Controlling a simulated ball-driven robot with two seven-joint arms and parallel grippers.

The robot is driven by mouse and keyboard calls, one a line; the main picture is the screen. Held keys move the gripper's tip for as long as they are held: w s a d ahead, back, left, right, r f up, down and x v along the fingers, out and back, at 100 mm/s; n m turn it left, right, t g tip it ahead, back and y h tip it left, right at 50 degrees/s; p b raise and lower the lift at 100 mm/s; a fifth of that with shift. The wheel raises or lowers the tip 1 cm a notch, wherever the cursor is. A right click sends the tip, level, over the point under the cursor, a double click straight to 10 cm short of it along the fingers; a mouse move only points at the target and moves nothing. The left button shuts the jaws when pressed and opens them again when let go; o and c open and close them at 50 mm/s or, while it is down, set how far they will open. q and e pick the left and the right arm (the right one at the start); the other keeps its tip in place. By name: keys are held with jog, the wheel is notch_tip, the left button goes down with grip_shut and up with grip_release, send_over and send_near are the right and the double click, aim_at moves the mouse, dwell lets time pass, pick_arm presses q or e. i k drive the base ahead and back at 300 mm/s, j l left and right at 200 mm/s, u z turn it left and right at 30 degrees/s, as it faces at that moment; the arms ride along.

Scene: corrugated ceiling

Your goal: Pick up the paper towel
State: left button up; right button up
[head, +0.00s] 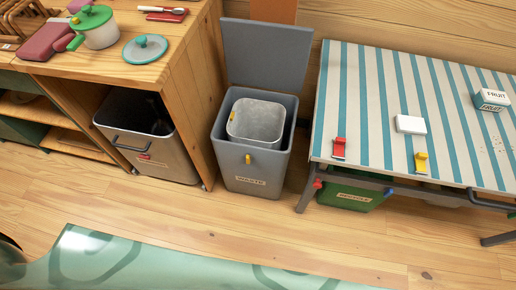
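No paper towel roll can be made out. A small flat white square (410,124) lies on the striped cloth of the table at the right; I cannot tell whether it is a folded paper towel or something else. Neither of my grippers shows in the head view.
A grey waste bin (253,173) stands open with a pale inner bucket (257,122). Left is a wooden counter (150,73) with a pot (97,30). A teal patterned surface (150,262) fills the near edge.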

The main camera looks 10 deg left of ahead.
aim_at(408, 125)
jog(key=z, duration=1.15)
jog(key=i+l+u, duration=0.35)
jog(key=l, duration=0.25)
jog(key=i+l+u, duration=0.15)
jog(key=l, duration=0.2)
jog(key=i+l+u, duration=0.2)
jog(key=k+l, duration=0.05)
jog(key=l, duration=0.05)
